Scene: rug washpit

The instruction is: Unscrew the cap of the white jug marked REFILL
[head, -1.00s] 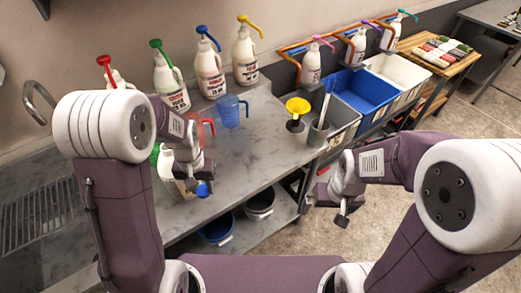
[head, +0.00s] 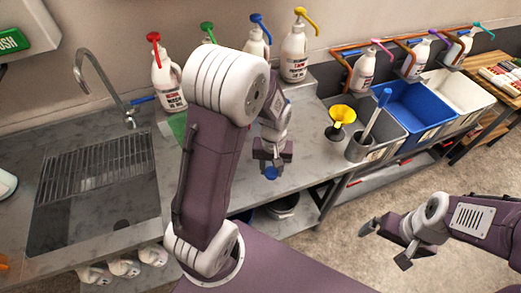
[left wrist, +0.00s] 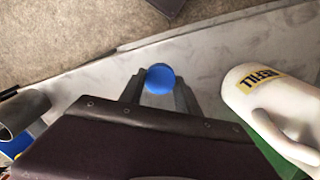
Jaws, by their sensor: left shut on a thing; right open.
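The white jug marked REFILL (left wrist: 285,100) shows at the right of the left wrist view, beside my gripper and cut off by the frame edge. In the head view it is hidden behind my left arm. My left gripper (head: 271,166) is shut on a round blue cap (left wrist: 161,78), held between the fingertips near the bench's front edge. The cap, also seen in the head view (head: 270,173), is apart from the jug; the jug's mouth cannot be made out. My right gripper (head: 384,245) is open and empty over the floor at the lower right.
A sink with a drain rack (head: 95,170) is at the left. Pump bottles (head: 294,55) line the wall. A yellow funnel (head: 342,115) and a grey cup (head: 358,150) stand right of my left gripper. A blue bin (head: 405,108) is beyond. Bottles sit below the bench.

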